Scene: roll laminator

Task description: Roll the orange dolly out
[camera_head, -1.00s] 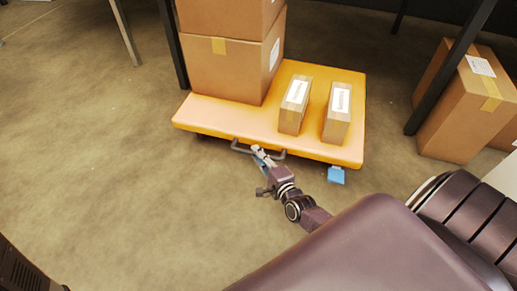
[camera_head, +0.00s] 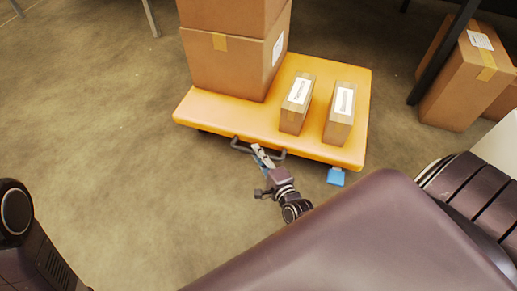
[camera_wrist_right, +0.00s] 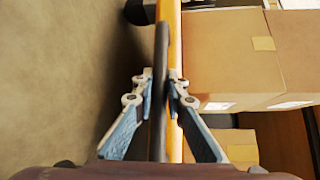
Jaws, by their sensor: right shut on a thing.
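The orange dolly (camera_head: 215,108) stands on the floor in the middle of the head view. A large cardboard box stack (camera_head: 230,66) and two small labelled boxes (camera_head: 297,103) (camera_head: 339,114) sit on it. A dark handle (camera_head: 240,147) is on its near edge. My right gripper (camera_head: 262,154) is shut on this handle. In the right wrist view the fingers (camera_wrist_right: 160,92) press on both sides of the dark handle bar (camera_wrist_right: 160,55), beside the orange edge (camera_wrist_right: 175,30). My left gripper is not in view.
A blue pedal-like part (camera_head: 336,176) sticks out below the dolly's near right corner. Cardboard boxes (camera_head: 455,95) stand on the floor at the right by a dark table leg (camera_head: 440,60). Open floor (camera_head: 110,130) lies to the left and near side.

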